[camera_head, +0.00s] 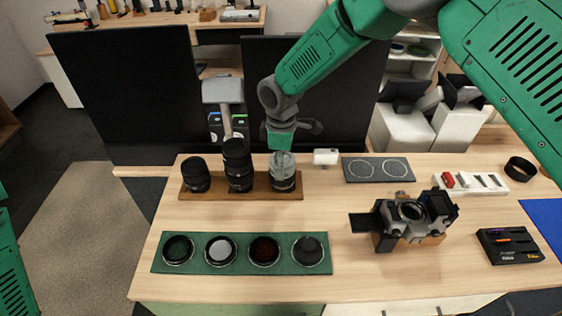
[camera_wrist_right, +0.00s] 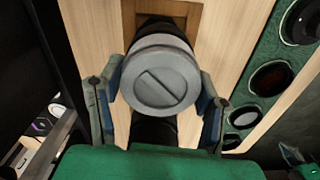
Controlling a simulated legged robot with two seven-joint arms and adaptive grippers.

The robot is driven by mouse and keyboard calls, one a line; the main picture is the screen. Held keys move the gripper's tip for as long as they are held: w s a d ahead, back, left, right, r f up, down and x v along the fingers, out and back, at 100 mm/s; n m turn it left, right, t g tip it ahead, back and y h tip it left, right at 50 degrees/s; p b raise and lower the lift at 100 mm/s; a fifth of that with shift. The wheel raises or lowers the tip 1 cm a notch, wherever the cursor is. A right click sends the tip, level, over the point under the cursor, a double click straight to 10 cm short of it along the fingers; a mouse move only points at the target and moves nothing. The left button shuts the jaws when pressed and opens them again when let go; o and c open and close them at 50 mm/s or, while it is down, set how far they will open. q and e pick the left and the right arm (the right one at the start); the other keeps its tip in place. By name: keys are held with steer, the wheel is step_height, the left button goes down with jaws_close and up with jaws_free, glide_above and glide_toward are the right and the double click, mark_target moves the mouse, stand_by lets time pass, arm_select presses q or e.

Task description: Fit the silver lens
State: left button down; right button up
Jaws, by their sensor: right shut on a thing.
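The silver lens (camera_head: 284,183) stands at the right end of the wooden lens rack (camera_head: 215,195), beside two black lenses. My right gripper (camera_head: 283,158) reaches down from above and is shut on it. In the right wrist view the lens shows its round grey cap (camera_wrist_right: 160,80) between the two fingers of my right gripper (camera_wrist_right: 157,95). Whether its base touches the rack is hard to tell. The camera body (camera_head: 409,217) sits on a small wooden stand to the right, its round mount facing up. My left gripper is out of view.
A green mat (camera_head: 190,267) with several round filters lies at the front left. A grey pad (camera_head: 378,169) with two rings, a small white box (camera_head: 326,157) and a black case (camera_head: 510,246) lie around. Dark screens stand behind. Table between rack and camera is clear.

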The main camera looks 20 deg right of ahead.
steer(key=shift+r, duration=0.1)
steer(key=shift+r+p, duration=1.95)
steer(key=shift+r, duration=0.5)
steer(key=shift+f, duration=0.1)
